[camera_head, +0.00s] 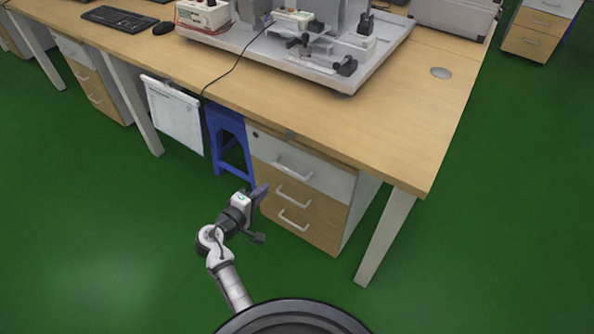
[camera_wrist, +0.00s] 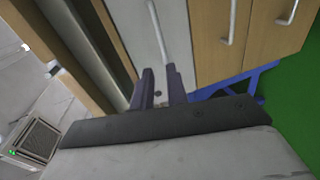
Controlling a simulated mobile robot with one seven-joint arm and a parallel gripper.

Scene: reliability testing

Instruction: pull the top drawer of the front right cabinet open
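The front right cabinet stands under the desk, with a white top drawer (camera_head: 318,172) above two wood-coloured drawers. The top drawer looks shut, flush with the others. Its pale bar handle (camera_head: 294,168) is horizontal; in the wrist view the handle (camera_wrist: 157,28) runs up and away beyond my fingertips. My gripper (camera_head: 262,191) is in front of the cabinet's left side, lower than the top handle in the picture. In the wrist view, my gripper's two dark fingers (camera_wrist: 160,76) are apart with a gap between them. The gripper is empty, and the handle lies ahead of the gap.
A blue stool (camera_head: 227,135) stands left of the cabinet, and a hanging white panel (camera_head: 175,115) is farther left. The desk top (camera_head: 410,115) overhangs the drawers. A white desk leg (camera_head: 386,235) stands to the right. Green floor in front is clear.

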